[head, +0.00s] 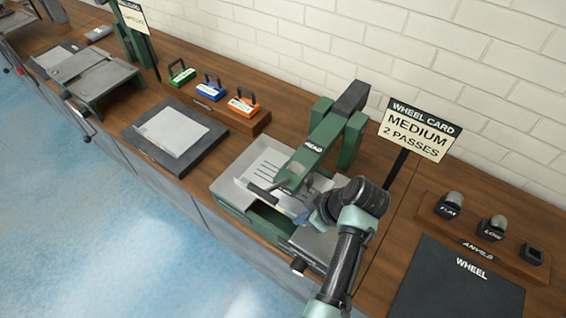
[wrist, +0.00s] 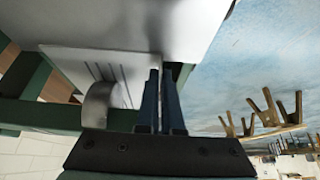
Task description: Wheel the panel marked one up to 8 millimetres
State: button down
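A pale metal panel (head: 262,168) with dark stripes lies on the grey bed of the green wheeling machine (head: 318,150), under the arm labelled HEAD. It also shows in the wrist view (wrist: 88,66), left of the fingers, beside a round grey wheel (wrist: 100,104). No number is readable on it. My gripper (head: 300,212) is low at the machine's front, close to the panel's right end. In the wrist view my gripper's blue fingers (wrist: 161,100) stand close together with a narrow gap; whether a thin edge lies between them is unclear. The wheel card (head: 418,130) reads MEDIUM, 2 PASSES.
An anvil rack (head: 480,240) with pieces marked FLAT and LOW stands right, behind a dark WHEEL mat (head: 455,285). Left are a dark mat with a pale sheet (head: 172,132) and a wooden rack (head: 215,112) with green, blue and orange handled blocks. Blue floor lies in front.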

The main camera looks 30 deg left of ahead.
aim_at(319, 236)
jog(key=shift+d, duration=0.1)
jog(key=shift+s+d+p, duration=0.1)
jog(key=shift+d+p, duration=0.2)
jog(key=shift+d, duration=3)
jog(key=shift+a, duration=0.1)
jog(key=shift+a, duration=3.35)
jog(key=shift+c, duration=2.2)
grip_release()
jog(key=shift+d, duration=0.1)
jog(key=shift+d, duration=2.45)
